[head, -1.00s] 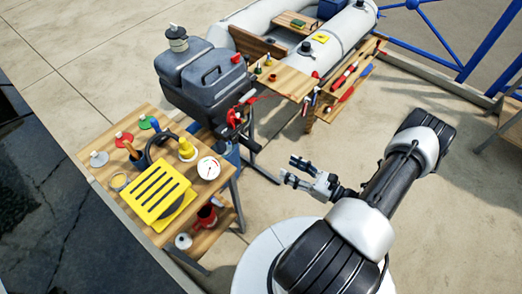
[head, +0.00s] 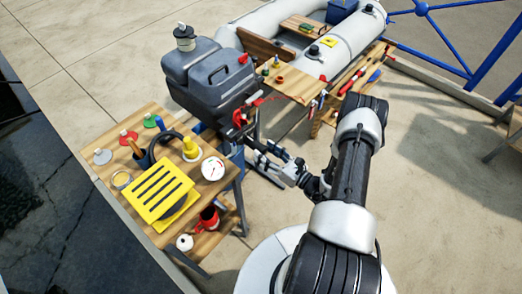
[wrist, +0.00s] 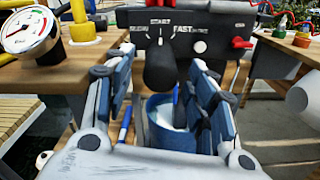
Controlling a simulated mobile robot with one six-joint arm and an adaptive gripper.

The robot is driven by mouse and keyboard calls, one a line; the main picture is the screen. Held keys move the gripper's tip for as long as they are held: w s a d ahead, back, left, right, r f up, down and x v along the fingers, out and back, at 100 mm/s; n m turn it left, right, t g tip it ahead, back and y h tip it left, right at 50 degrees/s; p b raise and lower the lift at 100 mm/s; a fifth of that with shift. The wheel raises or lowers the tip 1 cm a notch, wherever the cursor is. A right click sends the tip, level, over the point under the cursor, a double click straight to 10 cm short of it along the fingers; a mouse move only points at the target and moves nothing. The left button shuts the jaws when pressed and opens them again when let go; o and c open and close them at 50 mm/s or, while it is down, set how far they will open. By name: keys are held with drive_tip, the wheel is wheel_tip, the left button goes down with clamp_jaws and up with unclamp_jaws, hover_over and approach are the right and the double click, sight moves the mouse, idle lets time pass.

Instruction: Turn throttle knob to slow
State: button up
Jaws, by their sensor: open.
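The outboard engine (head: 205,80) is dark grey. In the wrist view its black panel (wrist: 220,22) carries the words START at top centre and FAST on the right; the label on the left is hard to read. The black throttle knob (wrist: 160,68) sticks out of the panel toward the camera. A white mark above the knob stands roughly upright under START. My gripper (wrist: 154,78) is open, its blue-grey fingers left and right of the knob, with gaps on both sides. In the head view my gripper (head: 265,158) is just below the engine's front; the knob is not clear there.
A wooden table (head: 108,182) with a yellow slotted plate (head: 160,193) and a gauge (head: 212,169) stands left of my gripper. A blue bucket (wrist: 165,128) sits below the knob. An inflatable boat (head: 345,45) lies behind.

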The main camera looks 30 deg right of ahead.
sight(256, 145)
drive_tip(key=shift+x, duration=1.4)
drive_tip(key=shift+c, duration=0.2)
drive_tip(key=c, duration=1)
drive_tip(key=shift+c, duration=0.2)
drive_tip(key=shift+n, duration=0.4)
drive_tip(key=n+b, duration=0.1)
drive_tip(key=n, duration=0.2)
drive_tip(key=shift+n+b, duration=0.35)
drive_tip(key=shift+n, duration=1.65)
